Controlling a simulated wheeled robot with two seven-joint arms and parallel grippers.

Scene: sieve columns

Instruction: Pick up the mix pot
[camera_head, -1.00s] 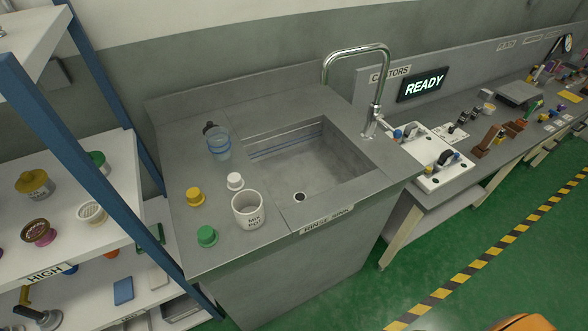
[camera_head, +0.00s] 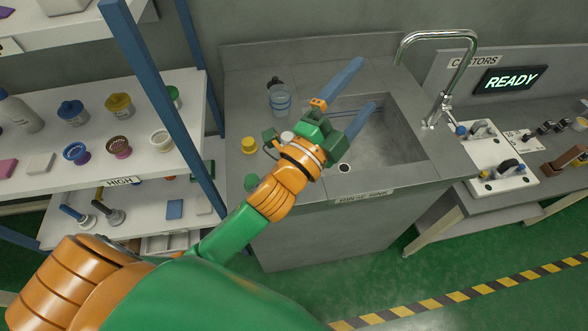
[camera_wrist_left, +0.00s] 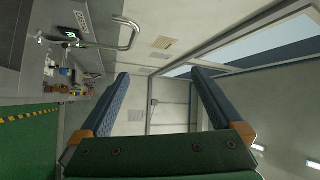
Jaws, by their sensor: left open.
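The mix pot does not show now in the head view. My left gripper and forearm cover the counter spot by the sink where it stood earlier. My left gripper (camera_head: 366,84) is open, with its two blue fingers spread above the sink basin and nothing visible between them. In the left wrist view the open fingers (camera_wrist_left: 158,76) point toward the wall and ceiling, with no pot between them. My right gripper is not in view.
Near the hidden spot are a yellow cap (camera_head: 249,145), a partly covered white cap (camera_head: 288,137), a green cap (camera_head: 251,182) and a clear blue container (camera_head: 280,100). A tall faucet (camera_head: 440,75) rises at right. A blue shelf post (camera_head: 160,100) stands left.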

